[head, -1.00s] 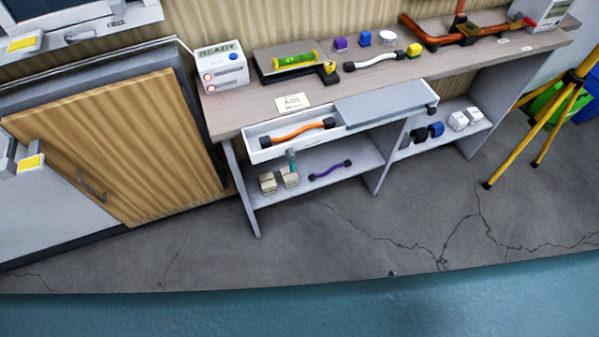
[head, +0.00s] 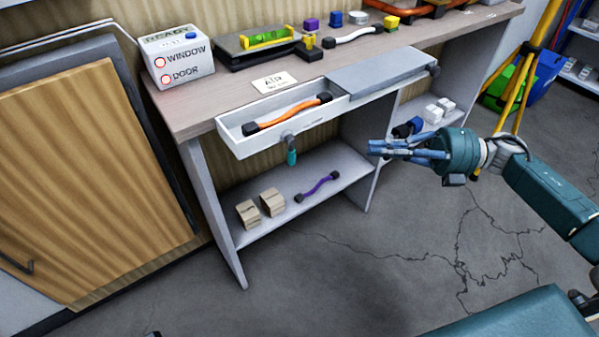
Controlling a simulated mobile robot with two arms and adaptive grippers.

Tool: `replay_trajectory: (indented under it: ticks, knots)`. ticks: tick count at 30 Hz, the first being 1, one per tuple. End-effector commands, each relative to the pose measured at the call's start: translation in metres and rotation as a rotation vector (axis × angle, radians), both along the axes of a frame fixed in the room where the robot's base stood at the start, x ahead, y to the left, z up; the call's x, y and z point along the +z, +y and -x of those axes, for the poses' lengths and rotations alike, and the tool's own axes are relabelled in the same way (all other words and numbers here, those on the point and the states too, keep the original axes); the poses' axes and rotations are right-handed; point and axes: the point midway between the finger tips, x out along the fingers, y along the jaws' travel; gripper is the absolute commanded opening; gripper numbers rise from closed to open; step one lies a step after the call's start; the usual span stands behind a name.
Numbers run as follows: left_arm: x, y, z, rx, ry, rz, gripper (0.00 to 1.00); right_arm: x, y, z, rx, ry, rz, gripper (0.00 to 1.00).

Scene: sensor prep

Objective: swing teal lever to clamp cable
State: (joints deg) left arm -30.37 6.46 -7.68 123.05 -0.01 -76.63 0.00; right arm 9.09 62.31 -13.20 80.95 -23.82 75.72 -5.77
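The teal lever (head: 291,156) hangs down from a dark pivot under the front of the white tray (head: 241,147). An orange cable with black ends (head: 290,112) lies inside the tray. My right gripper (head: 374,148) is in front of the bench, to the right of the lever and apart from it. Its fingers point left. They overlap from this angle, so I cannot tell whether they are open or shut. My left gripper is not in view.
A grey sliding cover (head: 380,75) adjoins the tray on the right. The lower shelf (head: 245,232) holds wooden blocks (head: 272,202) and a purple cable (head: 318,187). A control box (head: 178,60), a level (head: 267,38) and a white cable (head: 353,36) sit on the bench top. A yellow tripod (head: 520,85) stands right.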

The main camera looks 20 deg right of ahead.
Motion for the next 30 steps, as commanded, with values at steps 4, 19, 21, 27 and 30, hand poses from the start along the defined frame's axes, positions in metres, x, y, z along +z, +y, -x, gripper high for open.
replay_trajectory:
  ticks: [4,19,21,27,30]
  knots:
    - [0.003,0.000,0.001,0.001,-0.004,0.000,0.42,0.001,0.003,0.011,0.049,-0.021,0.027,0.00]
    - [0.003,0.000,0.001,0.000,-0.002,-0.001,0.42,0.002,0.017,0.008,0.051,-0.020,0.025,0.00]
    - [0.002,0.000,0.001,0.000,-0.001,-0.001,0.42,0.003,0.029,0.005,0.052,-0.022,0.023,0.00]
    - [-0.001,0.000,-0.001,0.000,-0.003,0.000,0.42,0.003,0.071,-0.005,0.051,-0.023,0.023,0.00]
    - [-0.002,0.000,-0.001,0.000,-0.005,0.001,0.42,0.003,0.091,-0.010,0.051,-0.022,0.023,0.00]
